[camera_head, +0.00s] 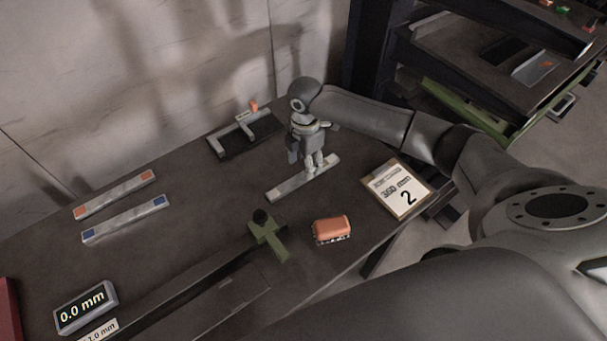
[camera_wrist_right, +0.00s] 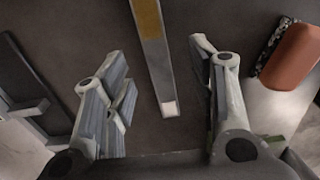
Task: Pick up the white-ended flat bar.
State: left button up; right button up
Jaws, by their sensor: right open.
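The white-ended flat bar (camera_head: 287,186) lies on the dark bench, a long light-grey strip set diagonally. In the right wrist view the bar (camera_wrist_right: 157,62) has a pale white square at its near end and a yellow-brown stretch toward the top. My right gripper (camera_head: 314,168) is above the bar and hides part of it in the head view. In the wrist view its two fingers (camera_wrist_right: 155,55) are spread, one on each side of the bar, with gaps on both sides. My left gripper is not in view.
Two other bars, one orange-ended (camera_head: 115,194) and one blue-ended (camera_head: 125,219), lie to the left. An orange block (camera_head: 332,228), a green fixture (camera_head: 269,236), a "2" clipboard (camera_head: 397,188), a grey frame (camera_head: 243,132) and a "0.0 mm" display (camera_head: 86,307) stand around.

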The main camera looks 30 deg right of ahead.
aim_at(303, 175)
jog(key=shift+w+f, duration=0.1)
jog(key=shift+f, duration=0.2)
notch_tip(303, 175, down, 4)
jog(key=shift+w+a+f+p, duration=0.1)
jog(key=shift+w+p, duration=0.05)
jog(key=shift+p, duration=0.65)
jog(key=shift+f, duration=0.45)
jog(key=c, duration=0.4)
grip_shut()
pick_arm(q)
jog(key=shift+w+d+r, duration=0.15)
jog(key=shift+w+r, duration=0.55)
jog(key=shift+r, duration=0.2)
pick_arm(e)
jog(key=shift+w+r, duration=0.1)
